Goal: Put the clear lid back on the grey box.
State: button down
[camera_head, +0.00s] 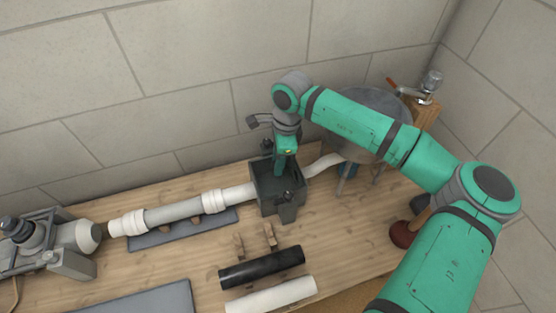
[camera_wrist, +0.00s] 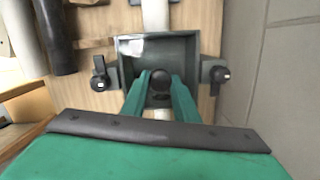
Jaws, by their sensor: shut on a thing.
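The grey box (camera_head: 265,201) stands on the wooden bench, in line with the white pipe. In the wrist view its rim (camera_wrist: 124,68) frames my fingertips. My gripper (camera_head: 281,170) points down at the box. In the wrist view my gripper (camera_wrist: 160,86) has its two green fingers closed around a round black knob (camera_wrist: 160,75). The clear lid itself is hard to see; a pale glare (camera_wrist: 134,47) inside the rim may be its surface. I cannot tell whether the lid rests on the box or hangs just above it.
Dark clamps (camera_wrist: 100,75) (camera_wrist: 218,75) stand on two opposite sides of the box. White pipe (camera_head: 212,201) runs into its left side. A black tube (camera_head: 262,267) and a white tube (camera_head: 271,295) lie in front. A grey basin (camera_head: 367,105) stands behind right.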

jog(key=c, duration=1.3)
grip_release()
jog(key=shift+r, duration=0.15)
notch_tip(320, 180, up, 10)
jog(key=d, duration=0.1)
jog(key=shift+d+r, duration=0.15)
jog(key=shift+r, duration=0.1)
